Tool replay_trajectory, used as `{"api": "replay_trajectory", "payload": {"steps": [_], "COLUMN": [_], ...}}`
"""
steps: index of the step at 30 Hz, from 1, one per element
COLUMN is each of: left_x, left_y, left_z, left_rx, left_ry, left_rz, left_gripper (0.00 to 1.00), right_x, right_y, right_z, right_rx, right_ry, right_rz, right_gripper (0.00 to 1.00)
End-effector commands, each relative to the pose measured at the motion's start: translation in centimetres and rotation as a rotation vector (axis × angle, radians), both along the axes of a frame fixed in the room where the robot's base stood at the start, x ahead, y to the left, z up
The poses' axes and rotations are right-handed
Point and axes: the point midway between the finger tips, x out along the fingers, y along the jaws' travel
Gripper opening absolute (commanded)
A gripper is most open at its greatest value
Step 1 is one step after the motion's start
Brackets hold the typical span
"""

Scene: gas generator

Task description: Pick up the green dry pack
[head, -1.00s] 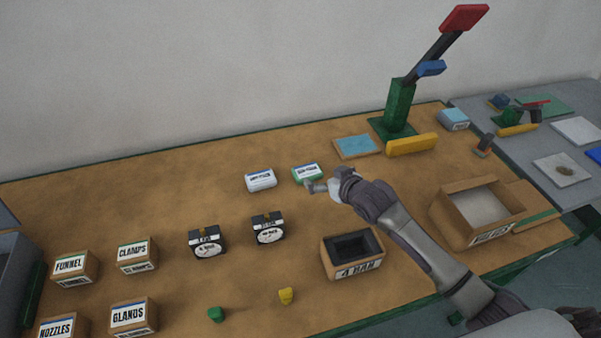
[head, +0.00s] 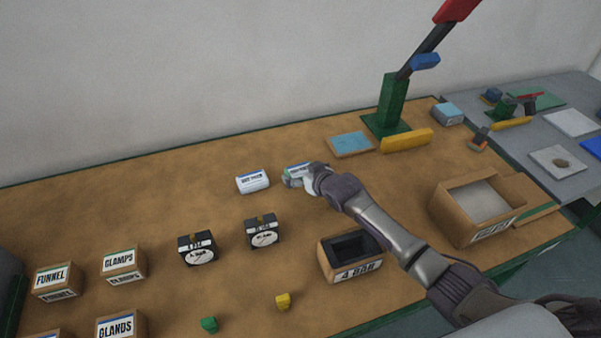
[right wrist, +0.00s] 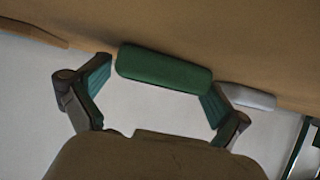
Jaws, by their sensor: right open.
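The green dry pack (head: 297,168), a small pack with a white label and green edging, lies on the brown work table (head: 205,195). My right gripper (head: 299,180) is at this pack and partly hides it in the head view. In the right wrist view the green pack (right wrist: 164,69) shows between the two spread fingers of the right gripper (right wrist: 156,80), near their tips. The gripper is open. Whether a finger touches the pack I cannot tell. My left gripper is not in view.
A white pack with a blue edge (head: 253,182) lies just left of the green one. Two black gauges (head: 262,233) and an open box (head: 350,257) stand nearer. A green stand with a red-tipped lever (head: 392,100) rises behind. The table left of the packs is clear.

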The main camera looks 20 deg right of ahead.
Motion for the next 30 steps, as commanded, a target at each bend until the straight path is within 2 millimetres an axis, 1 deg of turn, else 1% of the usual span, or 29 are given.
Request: {"api": "replay_trajectory", "payload": {"steps": [6,14,23,27,30], "left_x": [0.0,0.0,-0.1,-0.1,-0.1], "left_y": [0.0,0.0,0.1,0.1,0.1], "left_z": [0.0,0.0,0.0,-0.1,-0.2], "left_rx": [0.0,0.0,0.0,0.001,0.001], "left_ry": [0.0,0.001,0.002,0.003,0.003], "left_rz": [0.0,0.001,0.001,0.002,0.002], "left_gripper": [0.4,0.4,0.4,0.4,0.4], "right_x": [0.0,0.0,0.0,0.1,0.1], "right_y": [0.0,0.0,0.0,0.0,0.0], "right_z": [-0.1,-0.1,0.2,1.2,2.6], "right_rx": [0.0,0.0,0.0,0.0,0.001], "right_ry": [0.0,0.001,0.0,-0.002,-0.004], "right_rz": [0.0,0.0,0.0,0.0,0.001], "right_gripper": [1.0,0.57,0.56,0.56,0.56]}}
